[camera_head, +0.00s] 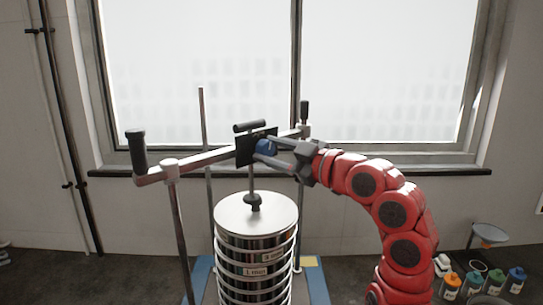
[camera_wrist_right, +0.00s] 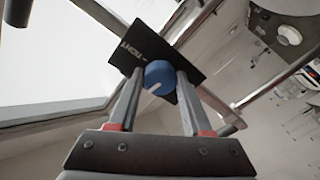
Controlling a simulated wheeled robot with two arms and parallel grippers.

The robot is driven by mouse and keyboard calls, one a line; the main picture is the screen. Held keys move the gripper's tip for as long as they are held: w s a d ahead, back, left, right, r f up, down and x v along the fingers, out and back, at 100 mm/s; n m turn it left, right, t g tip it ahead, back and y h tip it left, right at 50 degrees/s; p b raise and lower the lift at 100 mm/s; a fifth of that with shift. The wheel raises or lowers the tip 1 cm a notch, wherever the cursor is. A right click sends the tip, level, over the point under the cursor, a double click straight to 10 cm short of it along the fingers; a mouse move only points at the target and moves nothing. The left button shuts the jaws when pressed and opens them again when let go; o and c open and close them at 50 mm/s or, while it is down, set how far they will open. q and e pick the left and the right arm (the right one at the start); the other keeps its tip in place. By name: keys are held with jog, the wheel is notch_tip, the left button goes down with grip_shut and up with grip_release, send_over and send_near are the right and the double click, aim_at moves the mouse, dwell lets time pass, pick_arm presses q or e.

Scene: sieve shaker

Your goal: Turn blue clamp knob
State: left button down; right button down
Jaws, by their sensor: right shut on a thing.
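The blue clamp knob (camera_head: 265,147) sits on a dark plate (camera_head: 243,152) at the middle of the shaker's crossbar. In the right wrist view the knob (camera_wrist_right: 160,74) has a pale pointer mark, and the plate (camera_wrist_right: 140,48) behind it bears lettering that seems to include "TIGHT". My right gripper (camera_head: 272,153) reaches in from the right and is shut on the knob, with one finger on each side (camera_wrist_right: 157,88). The sieve stack (camera_head: 257,250) stands below, with a metal lid (camera_head: 255,214) under the clamp rod. My left gripper is not in view.
The crossbar (camera_head: 205,160) runs across between upright posts, with a black handle (camera_head: 137,148) at its left end and another (camera_head: 304,112) at its right. Several coloured bottles (camera_head: 472,284) and a funnel (camera_head: 488,234) stand at the lower right. A window fills the back.

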jog(key=shift+f+m+b, duration=0.2)
jog(key=shift+m+b, duration=0.2)
jog(key=shift+m, duration=1.5)
jog(key=m, duration=0.3)
jog(key=shift+r+m, duration=0.15)
jog(key=shift+m, duration=0.15)
jog(key=m+p, duration=0.1)
jog(key=m, duration=0.3)
jog(key=shift+r+t, duration=0.1)
jog(key=shift+t, duration=0.3)
jog(key=m+p, duration=0.3)
jog(key=m, duration=0.2)
jog(key=shift+c, duration=1.7)
grip_release()
